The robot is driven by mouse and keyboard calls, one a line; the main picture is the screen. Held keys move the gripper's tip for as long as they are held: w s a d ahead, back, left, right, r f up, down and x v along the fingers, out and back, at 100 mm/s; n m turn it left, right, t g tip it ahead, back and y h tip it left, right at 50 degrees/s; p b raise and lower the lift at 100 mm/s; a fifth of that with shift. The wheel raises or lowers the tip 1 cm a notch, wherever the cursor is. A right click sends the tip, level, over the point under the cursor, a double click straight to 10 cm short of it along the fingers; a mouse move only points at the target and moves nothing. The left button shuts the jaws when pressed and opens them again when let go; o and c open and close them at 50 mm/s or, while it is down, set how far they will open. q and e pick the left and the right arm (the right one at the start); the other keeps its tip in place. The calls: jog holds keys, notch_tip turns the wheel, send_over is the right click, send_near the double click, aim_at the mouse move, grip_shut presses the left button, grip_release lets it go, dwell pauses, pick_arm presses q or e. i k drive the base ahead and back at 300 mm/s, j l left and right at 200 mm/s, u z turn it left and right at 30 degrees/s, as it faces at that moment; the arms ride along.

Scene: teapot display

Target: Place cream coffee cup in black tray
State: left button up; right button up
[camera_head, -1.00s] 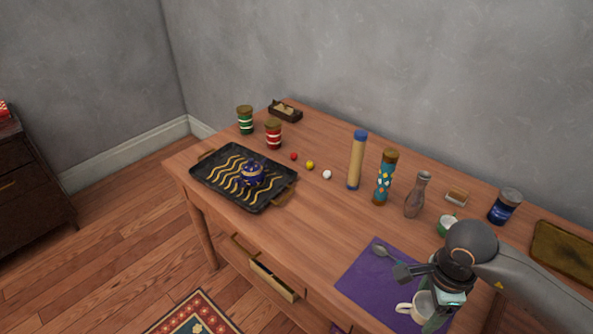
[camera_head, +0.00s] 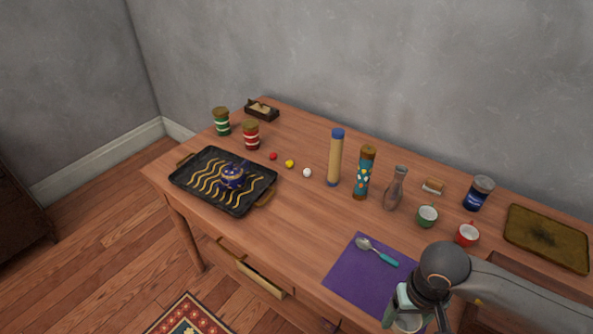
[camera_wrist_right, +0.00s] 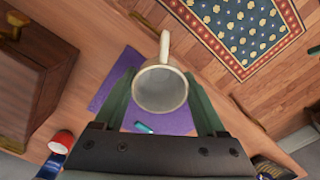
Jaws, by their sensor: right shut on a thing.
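The cream coffee cup (camera_wrist_right: 160,88) is between the fingers of my right gripper (camera_wrist_right: 163,95), which is shut on it, over the purple mat. In the head view the cup (camera_head: 408,322) shows only in part at the bottom edge, below my right gripper (camera_head: 412,312). The cup's handle points away from the palm in the wrist view. The black tray (camera_head: 181,182) with gold wavy lines and wooden handles lies at the left of the table. A small blue teapot (camera_head: 232,176) stands in it. My left gripper is out of view.
The purple mat (camera_head: 345,275) holds a spoon (camera_head: 378,252). A patterned tube (camera_head: 363,173), blue-capped tube (camera_head: 335,158), glass bottle (camera_head: 395,188), green cup (camera_head: 427,216) and red cup (camera_head: 467,234) stand behind. Small balls (camera_head: 290,164) lie right of the tray. Table between tray and mat is clear.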

aim_at(212, 161)
jog(key=i+j+u, duration=0.2)
jog(key=u, duration=0.2)
jog(key=i+j+u, duration=0.55)
jog(key=i+u, duration=0.15)
jog(key=i+j+u, duration=0.15)
jog(key=i+u, duration=0.2)
jog(key=i+j+z, duration=0.1)
jog(key=i+z, duration=0.35)
jog(key=i+j+z, duration=0.15)
jog(key=z, duration=0.3)
jog(key=i+j+z, duration=0.15)
jog(key=z, duration=0.25)
jog(key=i+j+z, duration=0.15)
jog(key=z, duration=0.2)
jog(key=i+j+z, duration=0.1)
jog(key=j+z, duration=0.3)
